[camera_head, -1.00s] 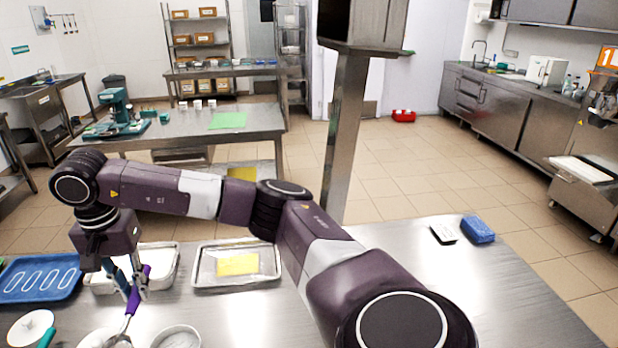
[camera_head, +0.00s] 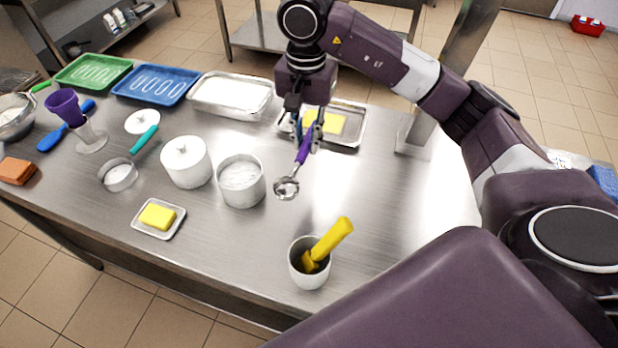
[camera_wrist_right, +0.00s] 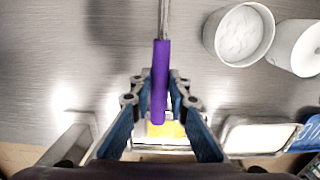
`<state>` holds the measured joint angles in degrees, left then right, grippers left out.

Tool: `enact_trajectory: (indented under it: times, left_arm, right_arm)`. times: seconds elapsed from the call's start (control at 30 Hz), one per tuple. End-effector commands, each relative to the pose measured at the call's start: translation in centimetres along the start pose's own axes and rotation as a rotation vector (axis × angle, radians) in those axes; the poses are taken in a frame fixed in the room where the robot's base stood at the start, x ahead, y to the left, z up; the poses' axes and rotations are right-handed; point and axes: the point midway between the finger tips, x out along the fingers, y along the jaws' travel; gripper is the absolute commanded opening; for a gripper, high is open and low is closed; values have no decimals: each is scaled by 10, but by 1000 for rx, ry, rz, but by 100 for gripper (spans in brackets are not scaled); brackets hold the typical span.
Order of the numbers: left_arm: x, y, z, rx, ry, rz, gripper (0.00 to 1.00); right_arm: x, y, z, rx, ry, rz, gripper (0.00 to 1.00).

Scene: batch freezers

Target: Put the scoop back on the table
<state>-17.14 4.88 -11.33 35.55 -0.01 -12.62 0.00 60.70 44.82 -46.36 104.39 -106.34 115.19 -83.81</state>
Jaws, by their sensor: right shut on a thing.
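The scoop (camera_head: 286,188) has a purple handle and a round metal bowl. My right gripper (camera_head: 306,138) is shut on its handle, with the bowl hanging down toward the camera, right of an open white tub. The wrist view shows the purple handle (camera_wrist_right: 160,85) between the blue-padded fingers (camera_wrist_right: 158,100); the bowl is out of that view. The scoop appears to be above the steel table (camera_head: 395,210), though its exact height is hard to tell. My left gripper is not in view.
The open white tub (camera_head: 241,182) and a lidded white jar (camera_head: 186,162) stand left of the scoop. A white cup (camera_head: 308,272) with a yellow-handled tool stands in front. A metal tray (camera_head: 352,125) with a yellow block lies behind the gripper. The table right of the scoop is clear.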

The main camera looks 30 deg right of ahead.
Motion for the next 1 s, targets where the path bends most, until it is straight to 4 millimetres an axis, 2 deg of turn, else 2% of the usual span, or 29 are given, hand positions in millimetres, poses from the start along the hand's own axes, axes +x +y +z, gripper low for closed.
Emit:
enact_trajectory:
  times: [0.1, 0.3, 0.4, 0.67, 0.83, 1.0]
  left_arm:
    - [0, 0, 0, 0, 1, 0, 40]
    - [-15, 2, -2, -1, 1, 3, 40]
    - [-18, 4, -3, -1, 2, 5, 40]
    - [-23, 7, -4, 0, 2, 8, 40]
    - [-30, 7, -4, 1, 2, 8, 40]
    - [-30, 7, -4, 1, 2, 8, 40]
  right_arm:
    - [26, 0, 2, -1, -6, 2, 0]
    - [71, 1, 2, 0, -5, 5, 0]
    - [88, 0, 2, 1, -3, 2, 0]
    - [109, 1, 1, 1, -1, 2, 0]
    - [133, 0, 2, 1, -3, 2, 0]
    - [138, 0, 1, -1, 1, -1, 0]
